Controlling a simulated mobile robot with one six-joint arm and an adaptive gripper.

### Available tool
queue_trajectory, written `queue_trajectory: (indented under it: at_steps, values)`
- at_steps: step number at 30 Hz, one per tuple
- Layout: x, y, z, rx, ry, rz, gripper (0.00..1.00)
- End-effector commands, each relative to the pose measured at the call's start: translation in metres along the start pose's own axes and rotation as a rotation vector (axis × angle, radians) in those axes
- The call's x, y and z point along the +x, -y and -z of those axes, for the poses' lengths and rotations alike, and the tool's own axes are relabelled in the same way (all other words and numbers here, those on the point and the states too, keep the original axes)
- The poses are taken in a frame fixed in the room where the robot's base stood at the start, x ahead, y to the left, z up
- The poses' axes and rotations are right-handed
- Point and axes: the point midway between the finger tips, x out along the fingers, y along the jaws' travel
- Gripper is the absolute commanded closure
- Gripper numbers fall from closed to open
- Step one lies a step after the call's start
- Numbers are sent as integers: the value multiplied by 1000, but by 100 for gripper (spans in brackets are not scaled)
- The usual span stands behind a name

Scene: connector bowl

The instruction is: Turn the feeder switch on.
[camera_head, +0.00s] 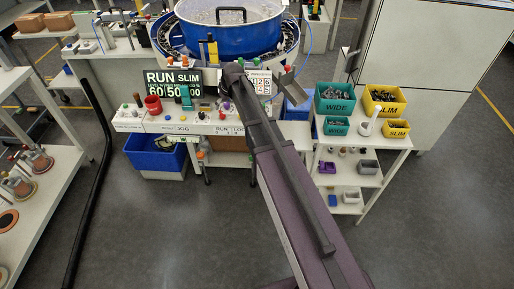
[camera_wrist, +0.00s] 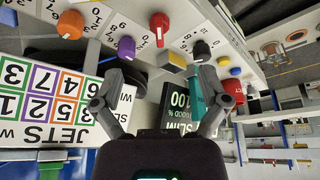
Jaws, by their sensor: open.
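My gripper (camera_wrist: 158,88) is open, with its two fingers spread apart and nothing between them. In the head view the end of my arm (camera_head: 232,82) is over the feeder's front panel, below the blue bowl (camera_head: 230,32). The wrist view shows a white panel with an orange knob (camera_wrist: 70,25), a purple knob (camera_wrist: 126,47), a red-orange knob (camera_wrist: 159,22) and a black knob (camera_wrist: 201,50). The black knob is close to the right fingertip. No label that I can read names the feeder switch, so I cannot tell which control it is.
A display (camera_head: 174,83) reads RUN SLIM. Past the right finger are a blue button (camera_wrist: 235,71) and a red cup-like part (camera_wrist: 233,91). A JETS number board (camera_wrist: 45,105) is at left. Teal bins (camera_head: 335,105) and yellow bins (camera_head: 384,100) stand on a side table.

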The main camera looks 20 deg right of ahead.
Motion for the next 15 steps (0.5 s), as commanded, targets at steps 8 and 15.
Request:
queue_trajectory:
  at_steps: [8, 15]
  values:
    - [-30, 0, 1, 1, 0, 0, 6]
    - [-52, 0, 1, 1, 0, 0, 6]
